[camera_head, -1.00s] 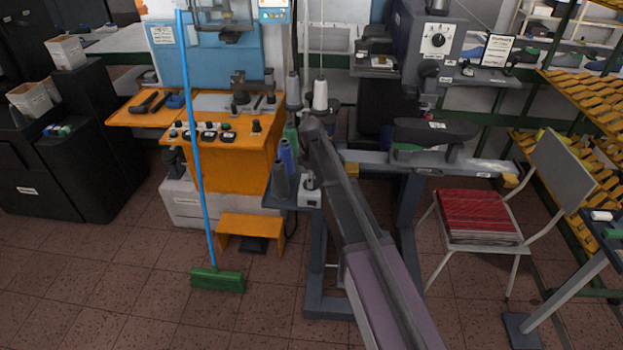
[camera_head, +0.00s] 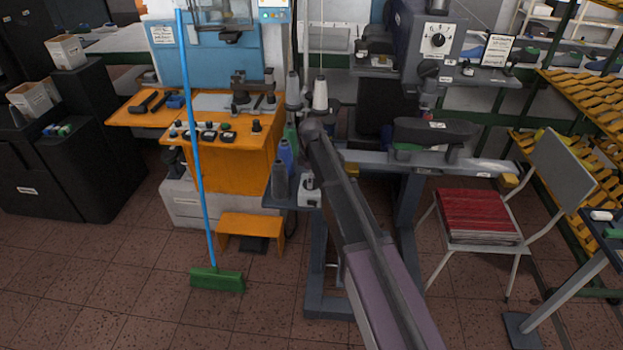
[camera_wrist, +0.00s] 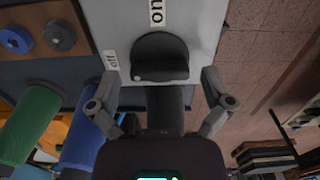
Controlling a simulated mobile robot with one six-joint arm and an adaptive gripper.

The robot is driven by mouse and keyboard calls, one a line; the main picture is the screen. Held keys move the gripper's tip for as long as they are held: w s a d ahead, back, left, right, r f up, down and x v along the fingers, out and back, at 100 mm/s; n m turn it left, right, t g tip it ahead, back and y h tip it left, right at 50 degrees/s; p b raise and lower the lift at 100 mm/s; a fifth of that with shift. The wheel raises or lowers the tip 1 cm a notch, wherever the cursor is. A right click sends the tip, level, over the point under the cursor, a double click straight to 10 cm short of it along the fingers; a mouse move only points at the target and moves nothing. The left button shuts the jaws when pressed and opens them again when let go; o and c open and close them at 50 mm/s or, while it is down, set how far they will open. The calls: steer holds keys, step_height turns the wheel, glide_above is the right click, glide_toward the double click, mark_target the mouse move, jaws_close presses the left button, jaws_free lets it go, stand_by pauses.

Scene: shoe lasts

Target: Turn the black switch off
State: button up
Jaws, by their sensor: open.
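The black switch (camera_wrist: 160,58) shows in the wrist view on a light grey panel (camera_wrist: 205,25). An "on" label (camera_wrist: 157,12) lies above it and an "off" label (camera_wrist: 111,60) to its left. My gripper (camera_wrist: 162,98) is open and empty, with one finger on each side just below the switch in the picture. Whether a finger touches the switch I cannot tell. In the head view, a small white box (camera_head: 309,198) stands beside thread cones near my arm; its top is too small to read. My gripper is not clear there.
A blue cone (camera_wrist: 86,135) and a green cone (camera_wrist: 28,125) stand close left of my gripper in the wrist view. An orange workbench (camera_head: 235,160), a blue-handled broom (camera_head: 215,279) and a chair with a red seat (camera_head: 478,217) stand around. Floor is free in front.

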steer(key=shift+m, duration=0.4)
